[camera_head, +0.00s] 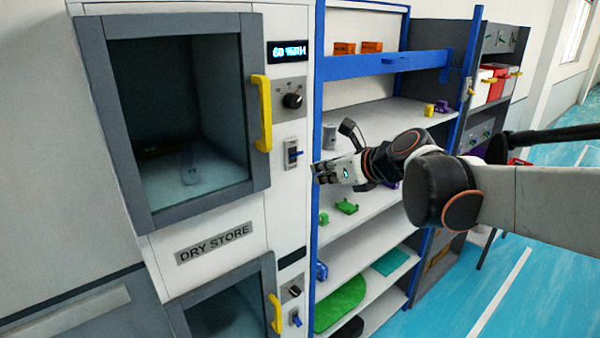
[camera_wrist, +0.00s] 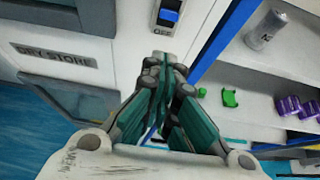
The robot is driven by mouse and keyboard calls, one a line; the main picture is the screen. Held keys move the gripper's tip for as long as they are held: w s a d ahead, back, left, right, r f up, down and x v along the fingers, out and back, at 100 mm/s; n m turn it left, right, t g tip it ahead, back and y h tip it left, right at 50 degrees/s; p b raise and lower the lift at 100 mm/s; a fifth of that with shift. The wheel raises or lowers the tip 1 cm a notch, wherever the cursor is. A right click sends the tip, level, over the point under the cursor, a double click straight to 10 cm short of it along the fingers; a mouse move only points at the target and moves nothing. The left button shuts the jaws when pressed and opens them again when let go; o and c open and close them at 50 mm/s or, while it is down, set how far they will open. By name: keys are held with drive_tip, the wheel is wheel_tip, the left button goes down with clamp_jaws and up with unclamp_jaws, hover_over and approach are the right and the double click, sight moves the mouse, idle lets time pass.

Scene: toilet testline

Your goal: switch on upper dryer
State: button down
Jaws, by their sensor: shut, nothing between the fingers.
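The upper dryer (camera_head: 86,60) is a cabinet with a grey-framed dark window door, shut, with a yellow handle (camera_head: 261,112). Its panel has a lit display (camera_head: 287,51), a black knob (camera_head: 292,100) and a switch with a blue lever (camera_head: 295,154). In the wrist view the blue lever (camera_wrist: 168,15) is at the top, above an OFF label; its exact position is hard to tell. My gripper (camera_head: 317,173) is shut and empty, just right of and slightly below the switch, apart from it. In the wrist view my gripper (camera_wrist: 163,60) points toward the panel below the switch.
A lower dryer with its own yellow handle (camera_head: 275,313), knob and blue switch (camera_head: 296,319) is below. A blue-framed shelf (camera_head: 390,113) with small coloured parts stands right beside the dryer, behind my gripper. Open blue floor (camera_head: 545,290) lies at the right.

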drive_tip(key=s+r, duration=0.1)
drive_tip(key=s+d+r, duration=0.1)
drive_tip(key=r, duration=0.1)
drive_tip(key=s+d+r, duration=0.1)
drive_tip(key=shift+s+d+r, duration=0.1)
drive_tip(key=shift+s+r, duration=0.05)
drive_tip(key=shift+s, duration=0.05)
drive_tip(key=shift+b, duration=0.3)
drive_tip(key=s+d+f+n+g+h+b, duration=0.1)
drive_tip(key=s+f+n+b, duration=0.6)
drive_tip(key=f, duration=0.9)
drive_tip(key=s+d+f+n+g+h+b, duration=0.1)
drive_tip(key=s+d+f+n+h+b, duration=0.2)
drive_tip(key=s+f+n+b, duration=0.5)
drive_tip(key=s+d+f+n+g+h+b, duration=0.1)
drive_tip(key=s+d+f+n+h+b, duration=0.2)
drive_tip(key=f, duration=2.2)
drive_tip(key=s+d+n+b, duration=0.1)
drive_tip(key=s+n+b, duration=0.4)
drive_tip(key=n+b, duration=0.6)
drive_tip(key=shift+s+f+b, duration=0.15)
drive_tip(key=shift+s+b, duration=0.05)
drive_tip(key=shift+b, duration=1.35)
